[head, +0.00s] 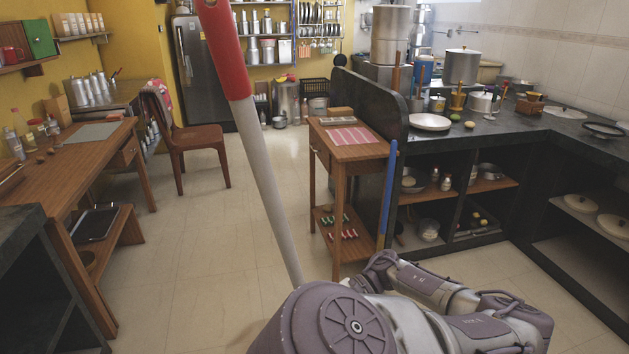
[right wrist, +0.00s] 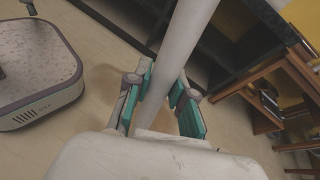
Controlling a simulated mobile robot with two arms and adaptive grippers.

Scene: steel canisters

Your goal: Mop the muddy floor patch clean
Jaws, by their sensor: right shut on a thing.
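The mop (head: 265,175) has a pale grey pole with a red grip at its top. In the head view it slants from the top middle down behind my right arm, and its lower end is hidden. In the right wrist view the pole (right wrist: 186,40) runs between the teal pads of my right gripper (right wrist: 160,88), which is shut on it. A faint brownish muddy patch (head: 243,334) shows on the floor beside my arm at the bottom of the head view, partly cut off. My left gripper is in neither view.
A small wooden table (head: 352,150) stands ahead, with a blue pole (head: 388,195) leaning beside it. A dark counter (head: 470,130) lines the right. A wooden desk (head: 85,160) and a chair (head: 190,140) stand left. Tiled floor (head: 190,240) is clear between them.

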